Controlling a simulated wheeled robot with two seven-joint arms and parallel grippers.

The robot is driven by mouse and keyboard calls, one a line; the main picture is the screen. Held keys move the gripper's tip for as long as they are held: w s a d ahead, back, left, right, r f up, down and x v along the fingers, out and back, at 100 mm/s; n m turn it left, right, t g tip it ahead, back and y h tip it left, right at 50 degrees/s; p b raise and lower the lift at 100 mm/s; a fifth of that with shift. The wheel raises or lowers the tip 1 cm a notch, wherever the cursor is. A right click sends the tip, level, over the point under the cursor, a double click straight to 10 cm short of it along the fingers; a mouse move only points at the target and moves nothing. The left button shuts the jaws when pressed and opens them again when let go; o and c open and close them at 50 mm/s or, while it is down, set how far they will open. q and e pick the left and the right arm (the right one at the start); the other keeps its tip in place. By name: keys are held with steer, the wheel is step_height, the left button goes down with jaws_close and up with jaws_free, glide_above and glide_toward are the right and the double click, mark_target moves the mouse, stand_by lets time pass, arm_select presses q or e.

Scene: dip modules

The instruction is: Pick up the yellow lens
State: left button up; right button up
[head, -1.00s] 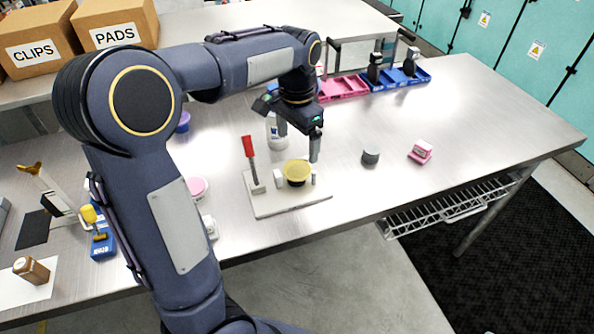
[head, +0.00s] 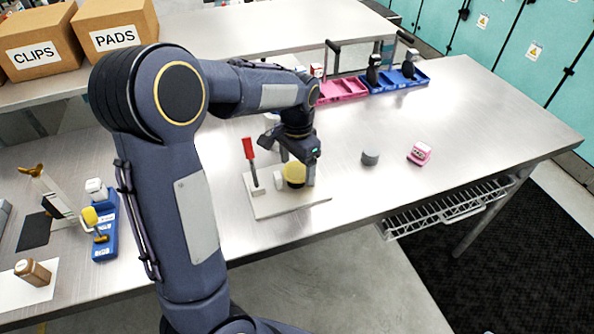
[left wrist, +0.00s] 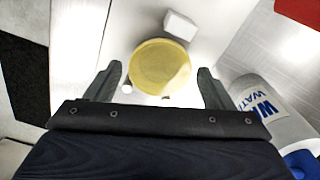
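The yellow lens (head: 295,170) is a round yellow disc resting on a dark round holder on a white base plate (head: 290,206). In the left wrist view the lens (left wrist: 160,67) lies just ahead of my left gripper (left wrist: 163,80), roughly centred between its two grey fingers. The gripper is open with a clear gap on each side of the lens. In the head view my left gripper (head: 296,172) is low over the plate and partly hides the lens. My right gripper is not in view.
A red-handled clamp (head: 249,152) stands on the plate's left side. A grey cylinder (head: 370,157) and a pink block (head: 419,153) stand to the right. Pink trays (head: 343,90) are behind.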

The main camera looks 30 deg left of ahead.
arm_select(q)
steer(key=c, duration=0.7)
